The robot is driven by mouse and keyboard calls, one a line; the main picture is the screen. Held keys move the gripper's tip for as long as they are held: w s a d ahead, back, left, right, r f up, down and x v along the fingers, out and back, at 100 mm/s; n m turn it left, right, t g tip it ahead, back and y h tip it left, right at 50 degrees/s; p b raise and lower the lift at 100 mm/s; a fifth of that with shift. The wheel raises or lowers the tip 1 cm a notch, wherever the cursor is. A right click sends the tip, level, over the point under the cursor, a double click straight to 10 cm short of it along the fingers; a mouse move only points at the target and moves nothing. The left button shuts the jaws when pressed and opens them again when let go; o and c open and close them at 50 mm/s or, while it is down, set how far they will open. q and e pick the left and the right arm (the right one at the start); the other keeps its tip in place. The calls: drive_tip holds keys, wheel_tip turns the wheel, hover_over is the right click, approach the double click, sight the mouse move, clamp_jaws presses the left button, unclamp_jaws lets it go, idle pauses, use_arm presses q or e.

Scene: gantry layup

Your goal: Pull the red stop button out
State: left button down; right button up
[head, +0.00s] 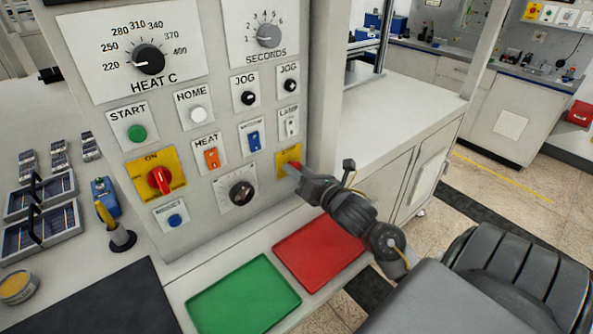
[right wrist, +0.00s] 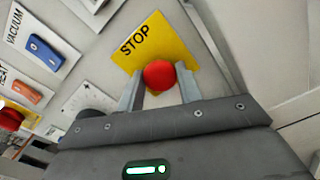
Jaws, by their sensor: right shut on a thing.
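The red stop button (right wrist: 159,75) sits on a yellow plate marked STOP (right wrist: 150,42) in the right wrist view. In the head view the yellow plate (head: 284,157) is at the lower right of the control panel, with a bit of the red button (head: 295,166) showing. My right gripper (right wrist: 160,88) is at the panel with one finger on each side of the button, shut on it. The head view also shows this gripper (head: 298,172) reaching the button from the right. How far the button stands out from its plate is hard to tell. My left gripper is not in view.
The panel (head: 205,95) carries a red ON knob (head: 159,180), a blue vacuum switch (head: 253,139), a lamp switch (head: 291,127) and dials close by. A green tray (head: 243,294) and a red tray (head: 319,250) lie on the ledge below. A post borders the panel's right side.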

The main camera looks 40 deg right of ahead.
drive_tip(key=shift+s, duration=0.25)
drive_tip(key=o, duration=1)
drive_tip(key=shift+w, duration=0.1)
drive_tip(key=shift+o, duration=0.2)
drive_tip(key=s, duration=1.1)
drive_tip(key=shift+p, duration=0.35)
drive_tip(key=shift+w+a, duration=0.1)
drive_tip(key=shift+a, duration=0.1)
